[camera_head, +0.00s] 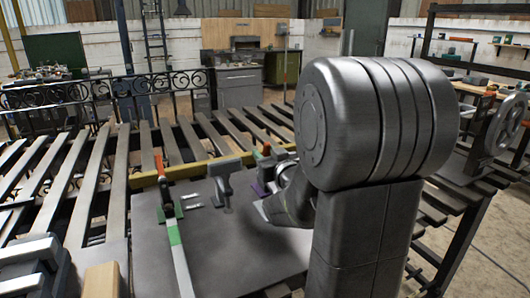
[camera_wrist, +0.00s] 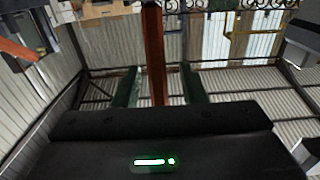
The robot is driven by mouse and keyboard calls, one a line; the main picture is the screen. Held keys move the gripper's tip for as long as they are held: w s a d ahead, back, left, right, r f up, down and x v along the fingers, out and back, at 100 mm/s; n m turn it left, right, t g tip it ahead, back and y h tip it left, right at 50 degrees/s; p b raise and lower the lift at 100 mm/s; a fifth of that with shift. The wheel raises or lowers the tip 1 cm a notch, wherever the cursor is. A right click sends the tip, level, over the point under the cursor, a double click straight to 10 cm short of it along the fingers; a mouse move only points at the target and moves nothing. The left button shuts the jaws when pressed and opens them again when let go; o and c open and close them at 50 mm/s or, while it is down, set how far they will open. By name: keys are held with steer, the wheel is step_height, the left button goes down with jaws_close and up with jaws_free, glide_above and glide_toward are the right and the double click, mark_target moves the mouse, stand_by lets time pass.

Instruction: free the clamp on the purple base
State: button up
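My gripper (camera_wrist: 158,72) is open in the wrist view, with two dark green fingers apart. A reddish-brown bar (camera_wrist: 153,45) stands between them with a gap on both sides. In the head view, my arm hides the fingers. Another clamp with an orange handle (camera_head: 160,163) and green base (camera_head: 173,210) stands further left.
The grey plate (camera_head: 230,250) lies on a slatted bench (camera_head: 85,190). A grey post-like fixture (camera_head: 223,184) stands between the clamps.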

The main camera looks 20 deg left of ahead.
steer(key=x, duration=0.2)
steer(key=shift+w+a+r, duration=0.1)
steer(key=shift+w+a, duration=0.1)
steer(key=shift+w, duration=0.15)
jaws_close()
